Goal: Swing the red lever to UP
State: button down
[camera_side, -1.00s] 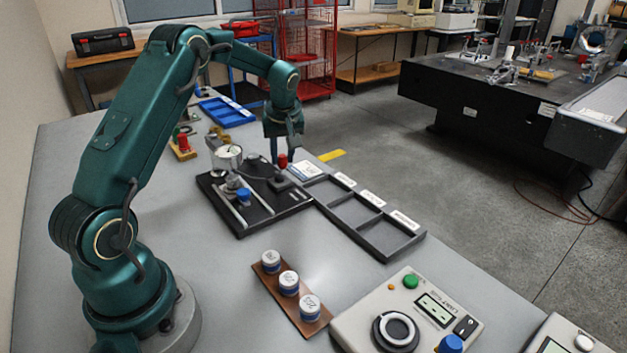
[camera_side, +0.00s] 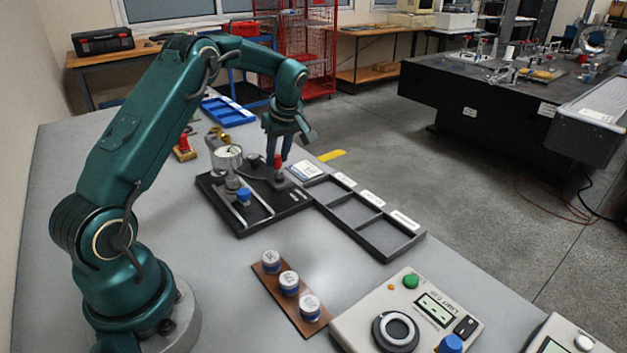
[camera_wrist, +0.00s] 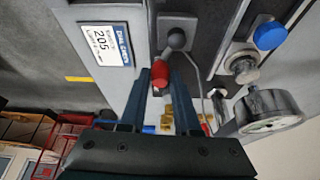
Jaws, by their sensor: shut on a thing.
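The red lever's knob (camera_side: 277,161) rises from a small dark block on the black fixture plate (camera_side: 228,218) in the side view. My gripper (camera_side: 277,154) comes down from above, tilted, and is shut on the red knob. The lever stands near upright in the side view. No UP mark can be read. The fingers partly hide the lever's sides.
A dial gauge (camera_side: 229,156) and a blue knob (camera_side: 244,194) stand on the plate, left of the lever. A printed card (camera_side: 306,170) lies to its right, beside a black compartment tray (camera_side: 387,239). A brown strip (camera_side: 265,277) with blue-and-white pots lies in front.

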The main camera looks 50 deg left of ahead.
aim_at(277, 156)
jog(key=c, duration=0.6)
grip_release()
jog(key=shift+c, duration=0.2)
jog(key=shift+v, duration=2.6)
jog(key=shift+w, duration=0.1)
